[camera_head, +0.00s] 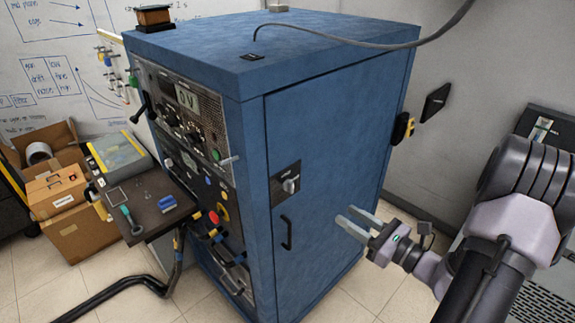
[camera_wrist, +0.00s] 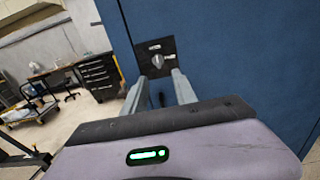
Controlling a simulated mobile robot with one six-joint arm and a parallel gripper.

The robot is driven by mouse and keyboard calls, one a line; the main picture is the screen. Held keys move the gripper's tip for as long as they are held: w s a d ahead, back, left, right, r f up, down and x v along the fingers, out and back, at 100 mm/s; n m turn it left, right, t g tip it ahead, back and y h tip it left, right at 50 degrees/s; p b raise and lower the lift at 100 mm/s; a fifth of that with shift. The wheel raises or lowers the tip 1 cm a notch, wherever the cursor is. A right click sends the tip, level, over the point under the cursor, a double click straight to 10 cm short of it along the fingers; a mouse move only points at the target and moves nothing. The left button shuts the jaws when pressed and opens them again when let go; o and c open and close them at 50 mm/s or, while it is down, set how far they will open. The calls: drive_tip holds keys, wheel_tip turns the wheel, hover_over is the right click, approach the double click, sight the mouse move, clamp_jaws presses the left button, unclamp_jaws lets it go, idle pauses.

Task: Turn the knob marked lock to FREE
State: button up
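The lock knob (camera_head: 290,185) is a small light grey knob on a dark square plate on the blue cabinet's door (camera_head: 335,150). In the wrist view the knob (camera_wrist: 157,61) shows just beyond the fingertips, with its grip roughly upright in the picture. Small white labels on its plate are too small to read. My gripper (camera_head: 346,214) is to the right of the knob and lower in the head view, in front of the door. Its two fingers are apart with nothing between them, and it does not touch the knob. The gripper (camera_wrist: 158,77) also shows open in the wrist view.
A dark door handle (camera_head: 286,232) is below the knob. A grey cable (camera_head: 365,43) runs over the cabinet top. A shelf with tools (camera_head: 150,205) juts out left of the cabinet, near cardboard boxes (camera_head: 68,215). Tiled floor is clear in front of the door.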

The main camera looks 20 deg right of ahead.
approach(293, 184)
drive_tip(key=b+x, duration=0.1)
drive_tip(key=x, duration=0.7)
drive_tip(key=shift+w+a, duration=0.1)
drive_tip(key=shift+w, duration=0.1)
clamp_jaws()
